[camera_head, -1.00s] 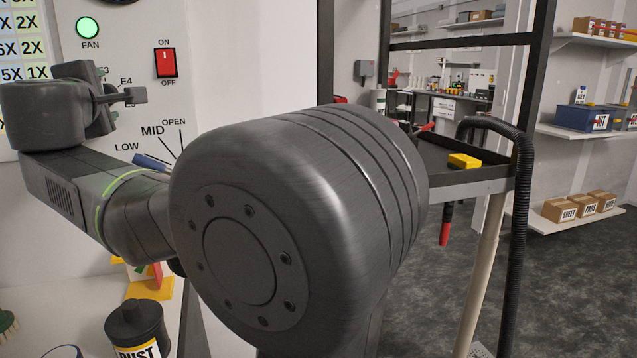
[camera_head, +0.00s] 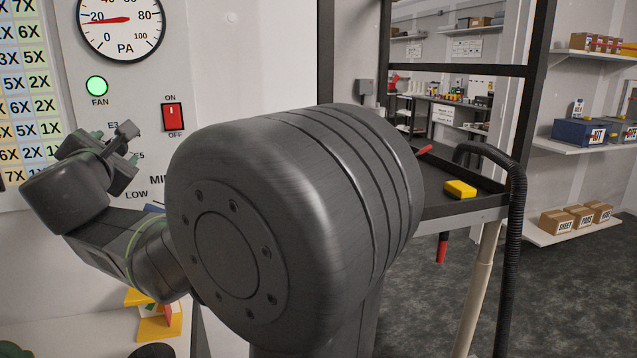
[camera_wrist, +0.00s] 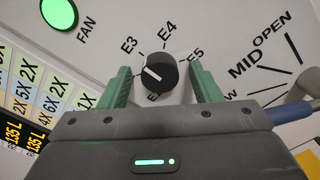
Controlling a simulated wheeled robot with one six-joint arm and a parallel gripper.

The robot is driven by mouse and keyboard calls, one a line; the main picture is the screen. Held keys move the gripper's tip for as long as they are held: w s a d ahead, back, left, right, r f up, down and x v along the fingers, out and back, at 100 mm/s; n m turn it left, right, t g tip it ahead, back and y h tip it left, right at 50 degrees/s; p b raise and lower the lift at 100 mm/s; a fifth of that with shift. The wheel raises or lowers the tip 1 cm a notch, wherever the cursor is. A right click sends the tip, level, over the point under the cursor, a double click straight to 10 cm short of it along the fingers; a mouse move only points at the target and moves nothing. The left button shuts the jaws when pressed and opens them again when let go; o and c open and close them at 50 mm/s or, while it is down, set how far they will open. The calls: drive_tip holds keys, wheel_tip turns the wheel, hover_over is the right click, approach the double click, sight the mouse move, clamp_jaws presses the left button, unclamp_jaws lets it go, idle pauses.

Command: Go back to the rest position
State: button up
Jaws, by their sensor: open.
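My gripper (camera_wrist: 163,88) is open in the wrist view. Its two green fingers stand apart with nothing held between them. Beyond them, a black selector knob (camera_wrist: 159,72) with a white pointer line sits on the panel, ringed by E labels, one partly covered by it. The knob appears between the fingers in the picture; whether they touch it I cannot tell. In the head view my gripper (camera_head: 124,146) is at the left, in front of the panel (camera_head: 225,60), hiding the knob.
The panel carries a pressure gauge (camera_head: 121,22), a lit green fan light (camera_head: 97,86) and a red switch (camera_head: 172,116). A blue handle (camera_wrist: 292,113) is right of the gripper. A black cart tray (camera_head: 440,200) holds a yellow block (camera_head: 460,188). Floor right of the cart looks clear.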

drive_tip(key=n+p, duration=0.3)
drive_tip(key=p, duration=0.2)
drive_tip(key=shift+r, duration=0.1)
drive_tip(key=shift+n, duration=0.4)
drive_tip(key=shift+d+p, duration=0.1)
drive_tip(key=shift+p, duration=0.2)
